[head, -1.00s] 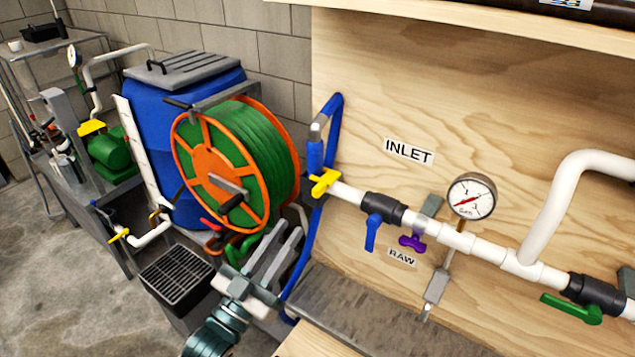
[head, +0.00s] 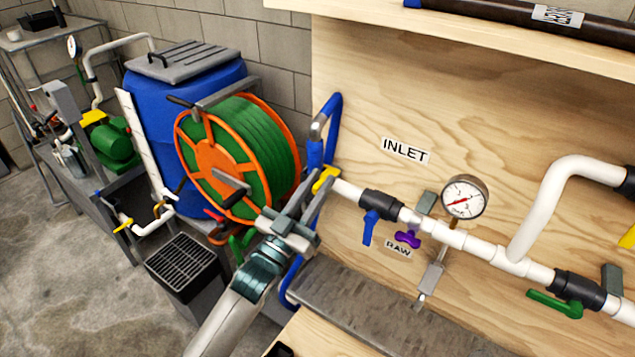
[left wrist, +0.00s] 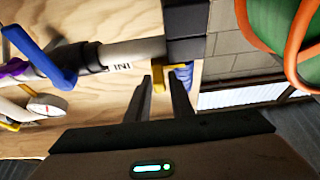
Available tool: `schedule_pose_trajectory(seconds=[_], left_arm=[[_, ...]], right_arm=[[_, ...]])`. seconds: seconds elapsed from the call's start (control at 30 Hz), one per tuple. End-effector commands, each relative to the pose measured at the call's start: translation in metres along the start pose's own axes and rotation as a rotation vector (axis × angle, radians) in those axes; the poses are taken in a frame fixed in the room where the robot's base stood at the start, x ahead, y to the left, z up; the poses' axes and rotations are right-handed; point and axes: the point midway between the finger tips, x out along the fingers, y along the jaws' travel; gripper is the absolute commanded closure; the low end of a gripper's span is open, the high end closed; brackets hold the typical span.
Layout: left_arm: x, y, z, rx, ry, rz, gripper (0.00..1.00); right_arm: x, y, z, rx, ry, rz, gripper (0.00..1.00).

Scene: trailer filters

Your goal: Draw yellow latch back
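A yellow latch (head: 325,178) sits on the blue hose fitting at the left end of the white inlet pipe, by the INLET label. My left gripper (head: 316,186) is raised in front of it, its fingers pointing at the latch and partly covering it. In the left wrist view, the two fingers (left wrist: 160,84) stand apart with a gap between them, and the yellow latch (left wrist: 180,76) shows at their tips. I cannot tell whether a finger touches it. My right gripper is not in view.
An orange-rimmed hose reel (head: 218,165) stands close to the left of my gripper. A blue-handled valve (head: 370,226), purple knob (head: 407,239) and pressure gauge (head: 464,198) line the pipe on the right. A blue barrel (head: 182,100) stands behind the reel.

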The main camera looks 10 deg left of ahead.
Motion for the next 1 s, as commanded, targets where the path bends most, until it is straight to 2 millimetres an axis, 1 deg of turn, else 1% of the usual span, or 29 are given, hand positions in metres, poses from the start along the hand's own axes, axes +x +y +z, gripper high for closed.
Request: schedule_pose_trajectory(seconds=[0.17,0.2,0.23,0.27,0.47,0.63,0.7,0.93,0.97,1.0], left_arm=[[0.000,0.000,0.000,0.000,0.000,0.000,0.80],[0.000,0.000,0.000,0.000,0.000,0.000,0.89],[0.000,0.000,0.000,0.000,0.000,0.000,0.96],[0.000,0.000,0.000,0.000,0.000,0.000,1.00],[0.000,0.002,0.000,-0.001,0.000,0.000,1.00],[0.000,0.020,-0.001,-0.004,0.000,0.000,1.00],[-0.001,0.024,0.000,-0.002,0.000,0.000,1.00],[-0.001,0.026,0.001,-0.002,-0.001,0.002,1.00],[-0.001,0.026,0.001,-0.002,-0.001,0.002,0.85],[-0.001,0.026,0.001,-0.002,-0.001,0.002,0.80]], right_arm=[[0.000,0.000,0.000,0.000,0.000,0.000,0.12],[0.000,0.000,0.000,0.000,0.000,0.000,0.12],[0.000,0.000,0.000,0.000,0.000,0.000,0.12],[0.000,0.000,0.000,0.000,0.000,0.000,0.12],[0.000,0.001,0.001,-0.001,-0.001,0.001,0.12],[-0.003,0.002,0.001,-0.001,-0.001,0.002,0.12],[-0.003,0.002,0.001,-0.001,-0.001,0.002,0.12],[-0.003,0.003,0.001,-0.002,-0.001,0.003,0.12],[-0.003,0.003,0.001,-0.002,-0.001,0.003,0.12],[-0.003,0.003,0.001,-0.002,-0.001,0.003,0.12]])
